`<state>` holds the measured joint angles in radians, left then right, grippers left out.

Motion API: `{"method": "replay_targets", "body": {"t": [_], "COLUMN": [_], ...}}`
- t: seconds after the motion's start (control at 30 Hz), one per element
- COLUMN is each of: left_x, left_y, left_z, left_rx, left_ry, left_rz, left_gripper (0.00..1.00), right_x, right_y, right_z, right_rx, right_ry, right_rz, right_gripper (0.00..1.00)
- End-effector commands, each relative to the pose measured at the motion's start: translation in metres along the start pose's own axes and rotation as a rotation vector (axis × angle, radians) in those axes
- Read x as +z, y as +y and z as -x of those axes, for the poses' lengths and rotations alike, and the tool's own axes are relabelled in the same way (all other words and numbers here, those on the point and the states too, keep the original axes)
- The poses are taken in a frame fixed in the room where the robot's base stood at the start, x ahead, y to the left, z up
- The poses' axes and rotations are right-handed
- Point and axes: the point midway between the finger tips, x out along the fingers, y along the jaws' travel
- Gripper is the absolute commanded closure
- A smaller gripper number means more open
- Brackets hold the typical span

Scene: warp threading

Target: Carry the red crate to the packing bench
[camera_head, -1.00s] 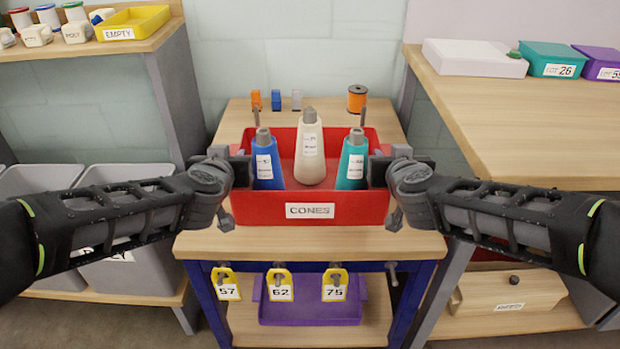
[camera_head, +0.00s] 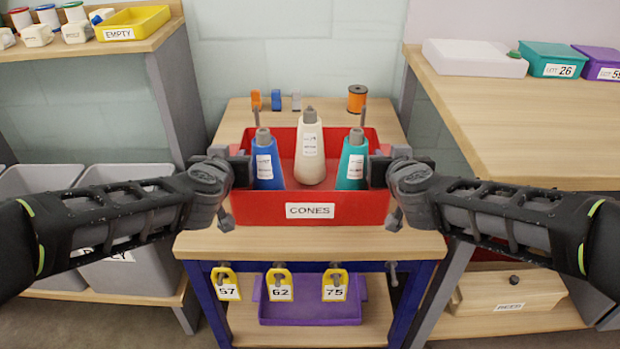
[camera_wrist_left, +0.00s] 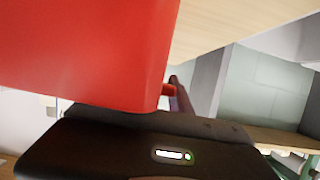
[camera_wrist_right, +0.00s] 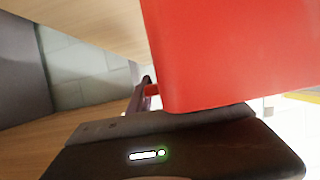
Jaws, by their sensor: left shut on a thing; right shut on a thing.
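The red crate (camera_head: 262,210), labelled CONES, is at the middle of the head view, over a small wooden table. It holds a blue cone (camera_head: 266,160), a cream cone (camera_head: 310,150) and a teal cone (camera_head: 351,162), all upright. My left gripper (camera_head: 238,168) is shut at the crate's left end, and my right gripper (camera_head: 380,168) is shut at its right end. The crate's red wall also fills much of the left wrist view (camera_wrist_left: 90,50) and the right wrist view (camera_wrist_right: 235,50). The fingertips are mostly hidden. I cannot tell whether the crate touches the tabletop.
The wooden table (camera_head: 300,243) has small orange, blue and grey pieces and an orange spool (camera_head: 357,98) at its back. Tags 57, 62 and 75 hang in front above a purple tray (camera_head: 312,310). A wooden bench (camera_head: 540,120) stands right, shelves (camera_head: 110,48) left.

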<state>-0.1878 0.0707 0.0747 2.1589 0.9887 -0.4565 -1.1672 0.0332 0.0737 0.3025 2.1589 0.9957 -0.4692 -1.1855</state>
Motion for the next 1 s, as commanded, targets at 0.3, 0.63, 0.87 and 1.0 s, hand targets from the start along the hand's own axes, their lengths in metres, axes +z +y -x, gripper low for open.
{"method": "replay_targets", "body": {"t": [0.3,0.63,0.87,1.0], "left_x": [-0.006,-0.033,-0.062,-0.08], "left_y": [0.0,0.0,0.0,0.0], "left_z": [0.002,0.013,0.025,0.033], "left_rx": [0.0,0.0,0.0,0.0], "left_ry": [0.005,0.005,0.005,0.005], "left_rz": [0.0,0.0,0.0,0.0], "left_gripper": [1.0,1.0,1.0,1.0], "right_x": [-0.006,-0.033,-0.062,-0.08], "right_y": [0.0,0.0,0.0,0.0], "right_z": [0.002,0.013,0.025,0.033], "right_rx": [0.0,0.0,0.0,0.0], "right_ry": [0.004,0.004,0.004,0.004], "right_rz": [0.001,0.001,0.001,0.001], "right_gripper": [1.0,1.0,1.0,1.0]}}
